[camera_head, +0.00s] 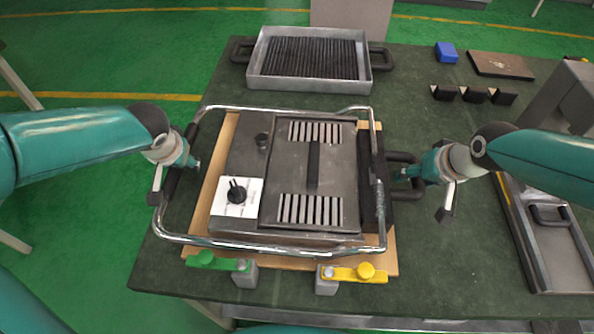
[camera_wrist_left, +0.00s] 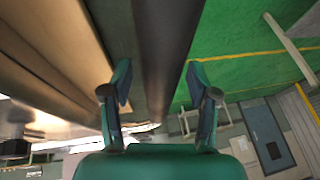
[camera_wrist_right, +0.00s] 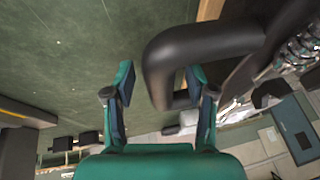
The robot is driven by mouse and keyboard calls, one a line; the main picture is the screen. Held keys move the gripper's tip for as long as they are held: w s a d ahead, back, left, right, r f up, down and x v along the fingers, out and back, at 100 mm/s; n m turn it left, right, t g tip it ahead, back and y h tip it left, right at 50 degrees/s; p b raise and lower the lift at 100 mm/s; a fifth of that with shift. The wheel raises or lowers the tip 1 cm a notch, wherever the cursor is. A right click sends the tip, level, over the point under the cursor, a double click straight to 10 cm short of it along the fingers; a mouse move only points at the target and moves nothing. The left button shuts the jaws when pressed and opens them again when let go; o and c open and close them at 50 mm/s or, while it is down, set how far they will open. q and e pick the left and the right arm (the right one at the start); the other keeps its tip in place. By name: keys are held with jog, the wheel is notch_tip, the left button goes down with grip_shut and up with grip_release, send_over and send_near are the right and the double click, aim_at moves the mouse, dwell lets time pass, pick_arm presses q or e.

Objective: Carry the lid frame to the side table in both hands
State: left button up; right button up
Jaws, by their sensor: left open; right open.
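The lid frame (camera_head: 380,205) is a bent chrome tube around the grey heating unit (camera_head: 262,190), with dark sleeves on its left and right sides. My left gripper (camera_head: 176,172) is at the left side of the frame. In the left wrist view a thick dark bar (camera_wrist_left: 166,40) runs between its open fingers (camera_wrist_left: 160,88). My right gripper (camera_head: 424,188) is at the right side, beside a black loop handle (camera_head: 405,157). In the right wrist view that loop (camera_wrist_right: 195,48) reaches between the open fingers (camera_wrist_right: 160,84). Contact cannot be told.
A ribbed tray (camera_head: 320,87) stands behind the unit. A green clamp (camera_head: 215,262) and a yellow clamp (camera_head: 352,273) sit at the front of the wooden board (camera_head: 392,262). Another metal tray (camera_head: 572,270), a blue block (camera_head: 446,52) and black pieces are at the right. No empty side table is clearly visible.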

pick_arm(q)
grip_shut()
pick_arm(e)
grip_shut()
pick_arm(q)
jog(key=shift+w+r, duration=0.2)
jog(key=shift+w, duration=0.05)
pick_arm(e)
jog(key=shift+w+r, duration=0.25)
